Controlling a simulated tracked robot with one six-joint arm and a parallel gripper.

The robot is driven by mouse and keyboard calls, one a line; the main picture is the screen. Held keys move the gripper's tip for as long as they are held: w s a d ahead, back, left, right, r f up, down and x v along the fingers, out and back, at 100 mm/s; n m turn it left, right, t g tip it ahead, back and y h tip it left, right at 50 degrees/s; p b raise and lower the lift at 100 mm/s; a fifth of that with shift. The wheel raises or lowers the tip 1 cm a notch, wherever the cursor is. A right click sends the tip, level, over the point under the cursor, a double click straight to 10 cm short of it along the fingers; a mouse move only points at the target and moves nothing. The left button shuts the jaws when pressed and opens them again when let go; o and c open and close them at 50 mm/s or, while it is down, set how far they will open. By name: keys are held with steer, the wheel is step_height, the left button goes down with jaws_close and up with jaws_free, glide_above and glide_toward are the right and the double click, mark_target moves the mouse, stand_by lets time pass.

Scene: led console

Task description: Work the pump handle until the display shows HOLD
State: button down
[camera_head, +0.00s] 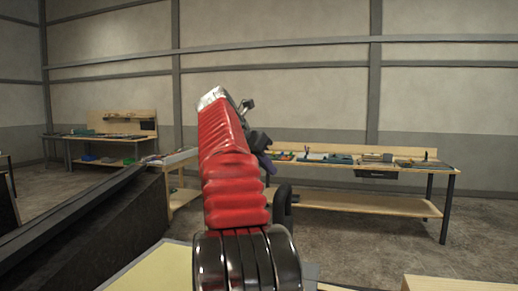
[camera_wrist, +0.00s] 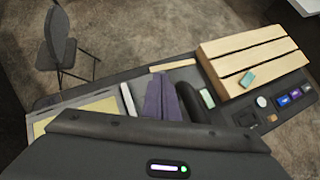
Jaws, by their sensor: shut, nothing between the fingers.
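My gripper (camera_wrist: 166,82) shows in the wrist view as two purple fingers side by side, shut and empty above the tabletop. In the head view only a small purple part of it (camera_head: 265,163) shows behind my red arm. A dark rounded upright shape (camera_wrist: 202,108) is just right of the fingers in the wrist view. I cannot tell whether it is the pump handle, or whether the fingers touch it. No display with readable text is in view. A lit strip with a green light (camera_wrist: 168,168) is on the dark body at the bottom of the wrist view.
A yellow panel (camera_wrist: 80,112) lies left. A grey chair (camera_wrist: 62,45) stands beyond.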

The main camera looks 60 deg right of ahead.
step_height(320, 180, up, 6)
steer(key=w+a, duration=0.1)
steer(key=a, duration=0.1)
steer(key=shift+w+a, duration=0.25)
steer(key=shift+a, duration=0.15)
stand_by(0.9)
steer(key=shift+f, duration=0.1)
stand_by(1.4)
